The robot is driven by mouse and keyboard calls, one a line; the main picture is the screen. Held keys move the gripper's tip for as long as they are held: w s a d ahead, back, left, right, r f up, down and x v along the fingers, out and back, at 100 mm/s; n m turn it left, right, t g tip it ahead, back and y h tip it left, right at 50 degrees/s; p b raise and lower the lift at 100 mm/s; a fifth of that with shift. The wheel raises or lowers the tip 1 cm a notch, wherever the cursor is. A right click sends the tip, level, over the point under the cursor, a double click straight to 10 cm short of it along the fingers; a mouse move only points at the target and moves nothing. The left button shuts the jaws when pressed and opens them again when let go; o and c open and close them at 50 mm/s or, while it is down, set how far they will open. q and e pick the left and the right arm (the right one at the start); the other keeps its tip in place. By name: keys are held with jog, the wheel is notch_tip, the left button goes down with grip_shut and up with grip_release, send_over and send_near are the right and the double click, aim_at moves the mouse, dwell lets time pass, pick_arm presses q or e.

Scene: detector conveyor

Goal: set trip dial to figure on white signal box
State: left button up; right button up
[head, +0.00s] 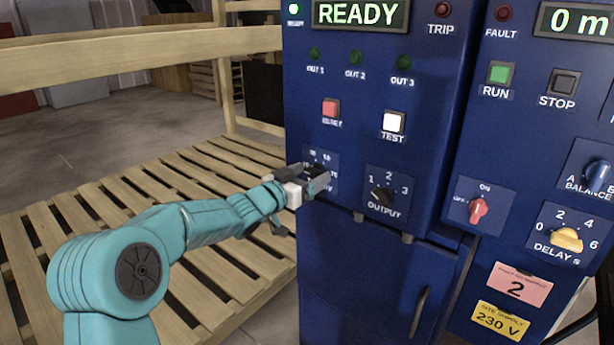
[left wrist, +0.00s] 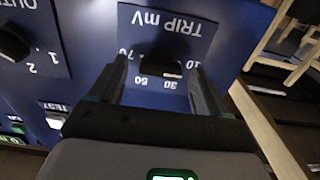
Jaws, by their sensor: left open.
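The trip dial is a black knob (left wrist: 160,66) on a blue plate marked TRIP mV, which appears upside down in the left wrist view. Figures 10, 30, 50 and 70 run round it. A pale mark on the knob's edge lies near the 30. My left gripper (left wrist: 160,85) is open, with one finger on each side of the knob; I cannot tell whether they touch it. In the head view my left gripper (head: 316,180) covers most of the dial plate (head: 328,158). I make out no white signal box. My right gripper is out of view.
The output dial (head: 382,194) is close to the right of my left gripper. The red button (head: 330,112) and white test button (head: 393,122) are above. A slatted wooden platform (head: 130,205) and rail (head: 150,45) are on the left. A pink label (head: 518,285) reads 2.

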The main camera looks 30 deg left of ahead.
pick_arm(q)
jog(key=c, duration=1.1)
jog(key=shift+o, duration=0.2)
